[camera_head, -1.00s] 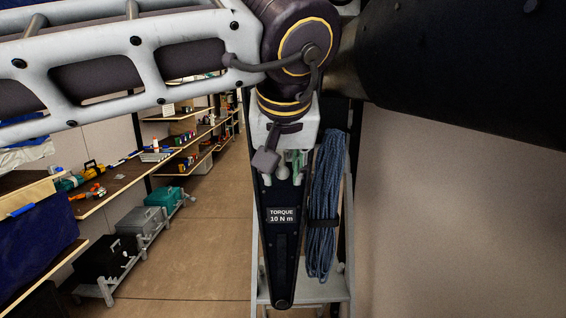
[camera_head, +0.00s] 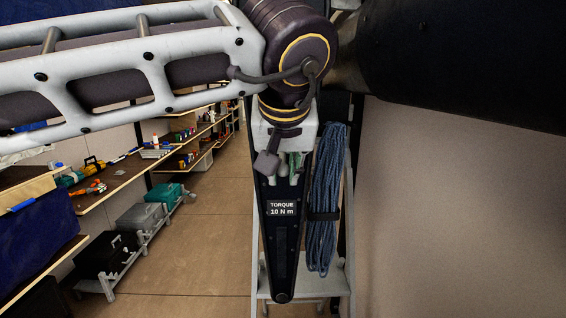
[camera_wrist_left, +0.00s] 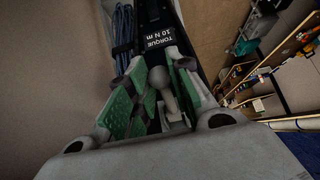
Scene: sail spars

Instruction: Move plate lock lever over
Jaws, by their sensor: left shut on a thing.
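The black plate (camera_head: 283,245) hangs upright in the head view, with a white "TORQUE 10 N m" label; it also shows at the top of the wrist view (camera_wrist_left: 152,14). My left gripper (camera_head: 289,163) reaches down in front of the plate's upper part. In the left wrist view, the green pads of my left gripper (camera_wrist_left: 158,98) are on both sides of a grey lever with a round knob (camera_wrist_left: 158,77). The gripper is shut on this lever. In the head view my gripper hides most of the lever. My right gripper is not in view.
A coiled blue rope (camera_head: 326,200) hangs just right of the plate. A large black cylinder (camera_head: 460,60) fills the upper right. Workbenches with tools (camera_head: 110,185) and cases (camera_head: 142,217) stand at left. The floor between (camera_head: 210,240) is clear.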

